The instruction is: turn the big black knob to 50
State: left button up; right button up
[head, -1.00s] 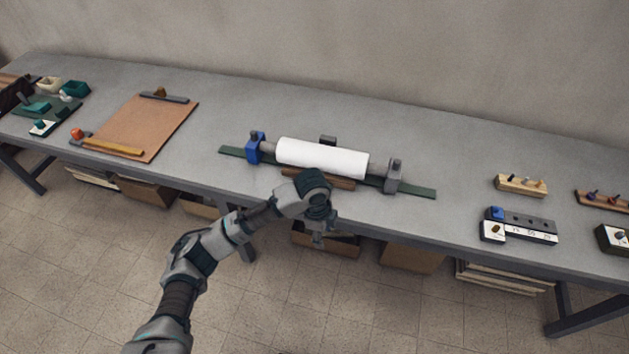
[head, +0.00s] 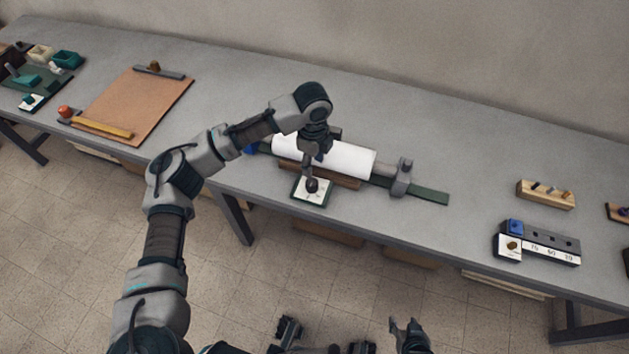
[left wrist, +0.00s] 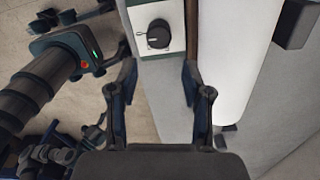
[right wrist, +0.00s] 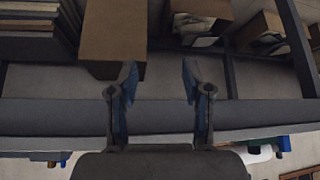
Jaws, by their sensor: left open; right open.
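The big black knob (head: 312,185) sits on a white dial plate (head: 299,189) with a dark green edge, at the table's front edge. In the left wrist view, the black knob (left wrist: 159,34) shows a light pointer mark; the dial's numbers are too small to read. My left gripper (head: 308,167) is over the dial. In the left wrist view, my left gripper (left wrist: 158,75) is open and empty, with the knob beyond its fingertips and apart from them. My right gripper (right wrist: 158,75) is open and empty, facing the table's front edge and the boxes below.
Behind the dial lies a white roll (head: 350,160) on a holder with a grey end bracket (head: 402,177). A clipboard (head: 135,105) lies to the left. A block with a blue knob and numbers (head: 545,245) stands to the right. The table between is clear.

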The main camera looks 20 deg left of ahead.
aim_at(312, 182)
pick_arm(q)
jog(key=f, duration=0.3)
jog(key=f+b, duration=0.1)
jog(key=f, duration=0.2)
jog(key=f+b, duration=0.1)
jog(key=f, duration=0.3)
jog(key=shift+a, duration=0.3)
jog(key=shift+f, duration=0.15)
jog(key=shift+d, duration=0.2)
pick_arm(e)
jog(key=w+a+r+t+y, duration=0.1)
jog(key=w+a+r+t, duration=0.2)
jog(key=w, duration=0.4)
jog(key=r+t, duration=0.1)
jog(key=t, duration=0.1)
jog(key=shift+w+r+t+y, duration=0.2)
jog(key=shift+r+t+y, duration=0.1)
jog(key=shift+r, duration=0.05)
pick_arm(q)
jog(key=c, duration=0.9)
